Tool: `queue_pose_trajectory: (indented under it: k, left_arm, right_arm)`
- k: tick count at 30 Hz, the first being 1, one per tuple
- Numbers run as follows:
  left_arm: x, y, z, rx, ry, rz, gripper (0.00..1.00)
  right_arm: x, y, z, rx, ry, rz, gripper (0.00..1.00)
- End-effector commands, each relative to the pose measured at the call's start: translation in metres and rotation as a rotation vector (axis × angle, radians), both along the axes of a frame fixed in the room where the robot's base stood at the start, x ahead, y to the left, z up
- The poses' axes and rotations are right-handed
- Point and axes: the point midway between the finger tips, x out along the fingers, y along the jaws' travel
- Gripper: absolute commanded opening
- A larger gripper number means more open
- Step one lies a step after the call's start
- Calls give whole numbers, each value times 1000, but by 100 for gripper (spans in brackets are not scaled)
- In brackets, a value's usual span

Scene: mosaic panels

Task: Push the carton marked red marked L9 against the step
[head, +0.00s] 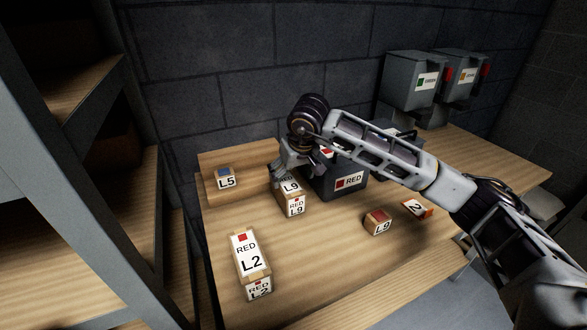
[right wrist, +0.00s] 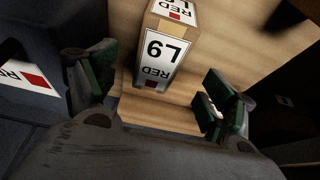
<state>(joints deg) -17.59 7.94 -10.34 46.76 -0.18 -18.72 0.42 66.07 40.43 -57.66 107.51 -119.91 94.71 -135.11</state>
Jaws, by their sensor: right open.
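The carton marked RED L9 (head: 294,202) stands on the table left of the dark bin, with white labels bearing a red square. In the right wrist view, the same carton (right wrist: 163,50) shows between the spread fingers, with bare wood beside it. My right gripper (head: 285,172) is open at the carton's far end and partly hides it; its green-padded fingers also show in the right wrist view (right wrist: 158,92). I cannot tell whether it touches the carton. The wooden step (head: 238,159) runs along the table's back, behind the carton. My left gripper is not in view.
A dark bin marked RED (head: 347,183) stands close right of the carton. A carton marked RED L2 (head: 250,262) stands at the front left. Small blocks marked L5 (head: 225,178) and L9 (head: 378,222) are nearby. Grey dispensers (head: 412,82) hang at the wall.

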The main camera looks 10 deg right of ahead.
Motion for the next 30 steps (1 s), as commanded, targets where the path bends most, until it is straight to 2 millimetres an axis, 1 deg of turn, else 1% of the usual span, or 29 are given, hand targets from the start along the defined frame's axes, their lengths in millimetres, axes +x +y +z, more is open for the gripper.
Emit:
queue_pose_trajectory:
  k: [1,18,24,30]
  left_arm:
    - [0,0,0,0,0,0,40]
    - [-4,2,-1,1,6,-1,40]
    - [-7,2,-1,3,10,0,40]
    - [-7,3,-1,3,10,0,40]
  right_arm:
    - [2,0,-7,-1,3,0,84]
    - [27,5,-70,-1,3,0,84]
    - [34,7,-86,0,2,0,84]
    - [37,7,-92,-2,1,-1,84]
